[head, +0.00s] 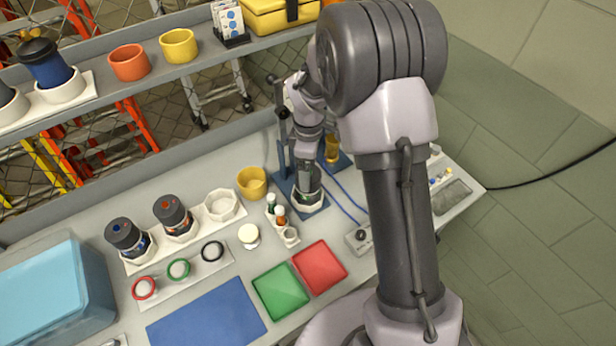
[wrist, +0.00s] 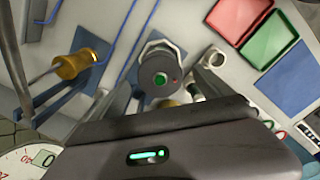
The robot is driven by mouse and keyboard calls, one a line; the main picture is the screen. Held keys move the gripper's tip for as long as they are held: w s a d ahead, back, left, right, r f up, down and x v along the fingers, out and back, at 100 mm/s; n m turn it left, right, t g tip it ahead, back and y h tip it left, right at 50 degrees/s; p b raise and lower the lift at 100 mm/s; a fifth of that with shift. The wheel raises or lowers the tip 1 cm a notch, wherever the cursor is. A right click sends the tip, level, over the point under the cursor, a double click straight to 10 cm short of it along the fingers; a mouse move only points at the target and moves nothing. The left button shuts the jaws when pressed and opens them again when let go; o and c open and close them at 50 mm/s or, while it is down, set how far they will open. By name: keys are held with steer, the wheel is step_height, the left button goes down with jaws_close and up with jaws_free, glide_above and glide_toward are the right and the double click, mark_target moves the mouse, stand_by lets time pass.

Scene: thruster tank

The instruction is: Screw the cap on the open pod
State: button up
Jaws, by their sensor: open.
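A pod with a dark round top and a green centre (wrist: 161,79) sits in a pale angular holder (wrist: 158,48) in the wrist view. In the head view, the pale holder (head: 308,207) stands on a blue plate, under my gripper (head: 307,184). My gripper is open, close over the pod; I cannot tell whether its fingers touch it. Two dark-topped pods, one with blue marks (head: 125,237) and one with orange marks (head: 172,215), stand in a white rack at left. The rack's third seat (head: 222,205) is empty. Red (head: 144,288), green (head: 179,269) and black (head: 212,250) ringed pieces lie on a white strip.
A yellow cup (head: 252,182), a cream round piece (head: 249,235) and a small bottle rack (head: 287,232) stand near the holder. Green (head: 281,291) and red (head: 319,267) trays and a blue mat (head: 207,320) lie in front. A blue bin (head: 50,290) is far left.

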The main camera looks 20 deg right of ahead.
step_height(320, 180, down, 4)
steer(key=shift+f+b, duration=0.1)
steer(key=shift+b, duration=0.2)
steer(key=c, duration=1.3)
steer(key=shift+f+m+b, duration=0.1)
steer(key=shift+m+b, duration=0.25)
steer(key=shift+m, duration=0.45)
steer(key=shift+c, duration=0.2)
steer(key=m+b, duration=0.1)
steer(key=m, duration=0.2)
steer(key=shift+m, duration=0.4)
steer(key=m+b, duration=0.1)
steer(key=m, duration=0.3)
steer(key=shift+m+b, duration=0.4)
